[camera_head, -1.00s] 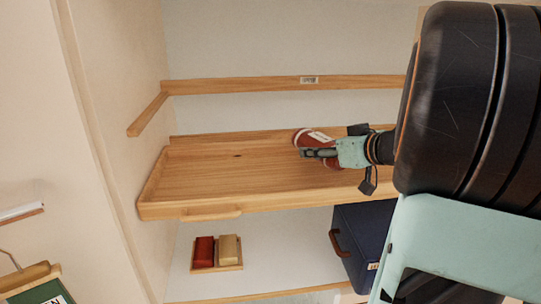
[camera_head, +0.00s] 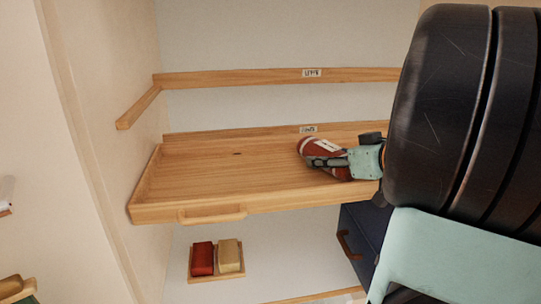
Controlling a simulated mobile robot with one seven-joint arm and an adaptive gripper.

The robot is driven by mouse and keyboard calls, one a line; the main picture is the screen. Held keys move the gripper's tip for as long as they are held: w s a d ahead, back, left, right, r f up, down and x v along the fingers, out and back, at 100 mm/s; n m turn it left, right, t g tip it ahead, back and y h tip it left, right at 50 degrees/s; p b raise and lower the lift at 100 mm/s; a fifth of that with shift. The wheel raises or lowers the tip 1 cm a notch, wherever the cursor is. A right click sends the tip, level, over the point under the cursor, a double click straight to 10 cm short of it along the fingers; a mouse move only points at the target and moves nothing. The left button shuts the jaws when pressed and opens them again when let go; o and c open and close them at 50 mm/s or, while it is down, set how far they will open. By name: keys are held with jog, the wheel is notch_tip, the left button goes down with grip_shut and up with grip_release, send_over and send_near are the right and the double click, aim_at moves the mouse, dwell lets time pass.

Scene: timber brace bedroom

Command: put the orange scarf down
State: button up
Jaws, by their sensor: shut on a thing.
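The orange scarf (camera_head: 311,147) shows as a small rust-coloured rolled bundle with a white band. My gripper (camera_head: 322,161) is shut on it, and the fingers hide part of its front. The bundle is over the right part of a wooden tray-like shelf (camera_head: 205,172) with a raised rim. I cannot tell whether the bundle touches the shelf floor. My arm comes in from the right and covers the shelf's right end.
The shelf's left and middle are bare. A wooden rail (camera_head: 240,78) runs above it. Below are a small wooden tray (camera_head: 217,278) with a red block (camera_head: 202,258) and a tan block (camera_head: 229,256), and a dark blue box (camera_head: 368,235) at the right.

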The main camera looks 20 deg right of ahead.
jog(key=o, duration=1.2)
jog(key=shift+r, duration=0.1)
jog(key=shift+s+r, duration=0.15)
jog(key=shift+r, duration=0.05)
jog(key=p+v, duration=0.4)
jog(key=v, duration=0.7)
jog(key=shift+s+d, duration=0.1)
jog(key=shift+s, duration=0.25)
jog(key=shift+w, duration=0.1)
